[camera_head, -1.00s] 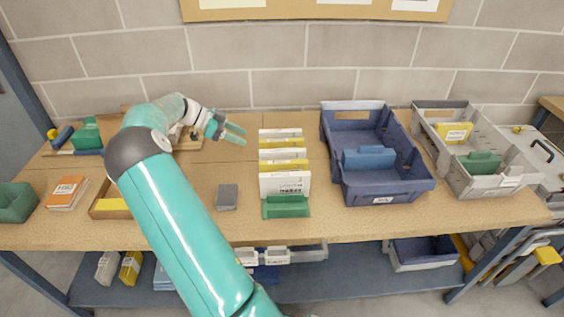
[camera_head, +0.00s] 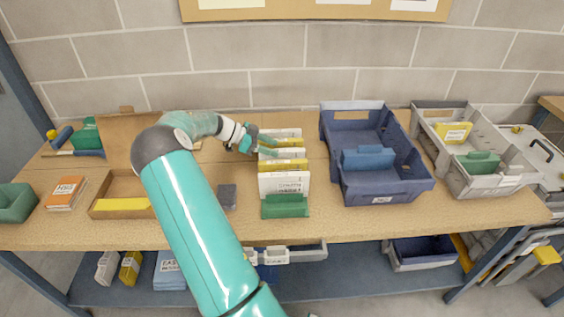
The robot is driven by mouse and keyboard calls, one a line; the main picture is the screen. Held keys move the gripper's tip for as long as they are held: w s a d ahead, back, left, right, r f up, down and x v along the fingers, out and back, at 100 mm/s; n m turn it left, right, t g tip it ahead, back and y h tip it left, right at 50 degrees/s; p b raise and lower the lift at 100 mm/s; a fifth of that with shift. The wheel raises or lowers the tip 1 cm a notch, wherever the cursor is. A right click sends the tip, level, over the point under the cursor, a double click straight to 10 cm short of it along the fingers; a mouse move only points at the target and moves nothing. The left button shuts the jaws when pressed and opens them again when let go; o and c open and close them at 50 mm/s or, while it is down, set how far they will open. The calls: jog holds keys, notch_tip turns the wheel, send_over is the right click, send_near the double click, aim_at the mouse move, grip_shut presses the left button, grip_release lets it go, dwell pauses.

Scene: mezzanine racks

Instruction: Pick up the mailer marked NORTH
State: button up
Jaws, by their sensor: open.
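A row of upright white and yellow mailers stands on the table, with a green bookend (camera_head: 285,206) at its near end. The front white mailer (camera_head: 284,184) carries dark print too blurred to read. A yellow mailer (camera_head: 290,165) stands behind it, with more white and yellow ones farther back. I cannot tell which is marked NORTH. My gripper (camera_head: 275,146) is open at the left side of the row, level with the rear mailers. Its fingers overlap their left ends in the picture; I cannot tell whether they touch.
A blue tote (camera_head: 377,193) holding a blue divider and a grey tote (camera_head: 440,170) stand to the right. A small grey block (camera_head: 227,197) lies left of the row. An open cardboard box (camera_head: 103,195) and orange-covered stack (camera_head: 66,192) lie farther left. Clear tabletop separates the row from the blue tote.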

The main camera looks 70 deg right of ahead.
aim_at(280, 151)
jog(key=x, duration=0.3)
jog(key=shift+f, duration=0.1)
grip_shut()
